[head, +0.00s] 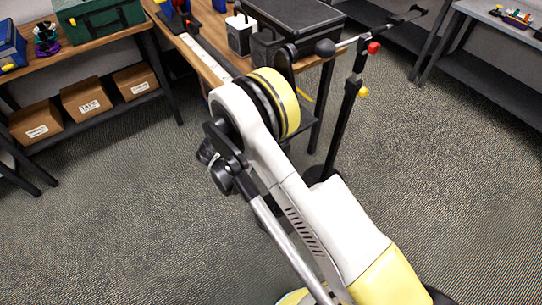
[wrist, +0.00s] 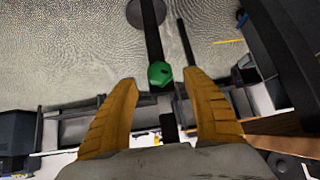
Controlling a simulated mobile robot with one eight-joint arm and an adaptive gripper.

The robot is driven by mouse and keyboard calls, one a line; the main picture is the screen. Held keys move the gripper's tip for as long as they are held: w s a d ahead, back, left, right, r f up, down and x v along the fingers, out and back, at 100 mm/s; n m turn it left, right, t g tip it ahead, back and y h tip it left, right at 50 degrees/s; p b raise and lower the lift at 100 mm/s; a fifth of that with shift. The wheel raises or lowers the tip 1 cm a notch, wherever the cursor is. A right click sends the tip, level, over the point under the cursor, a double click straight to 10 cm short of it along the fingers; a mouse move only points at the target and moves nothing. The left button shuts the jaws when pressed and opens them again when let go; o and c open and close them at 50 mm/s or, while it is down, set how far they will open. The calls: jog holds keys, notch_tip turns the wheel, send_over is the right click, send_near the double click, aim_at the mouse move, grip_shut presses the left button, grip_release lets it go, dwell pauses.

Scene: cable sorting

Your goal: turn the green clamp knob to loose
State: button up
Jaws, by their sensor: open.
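The green clamp knob (wrist: 160,74) shows in the wrist view on a dark pole, near the middle of the picture. My gripper (wrist: 160,78) is open, with one yellow-brown finger to each side of the knob in the picture. The knob appears at or just beyond the fingertips; I cannot tell its exact depth, and no contact is visible. In the head view a black stand (head: 346,125) carries a red knob (head: 373,47) and a yellow knob (head: 363,92). I cannot see the green knob or my gripper's fingers there.
A wooden workbench (head: 205,62) with a black case (head: 292,25) stands beside the stand. A shelf with cardboard boxes (head: 87,100) is at left, a grey table (head: 505,25) at right. The carpet (head: 450,190) right of the stand is clear. A blue knob (wrist: 241,17) shows in the wrist view.

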jog(key=b+x, duration=0.1)
jog(key=x, duration=0.4)
jog(key=shift+d, duration=0.1)
jog(key=c, duration=1.1)
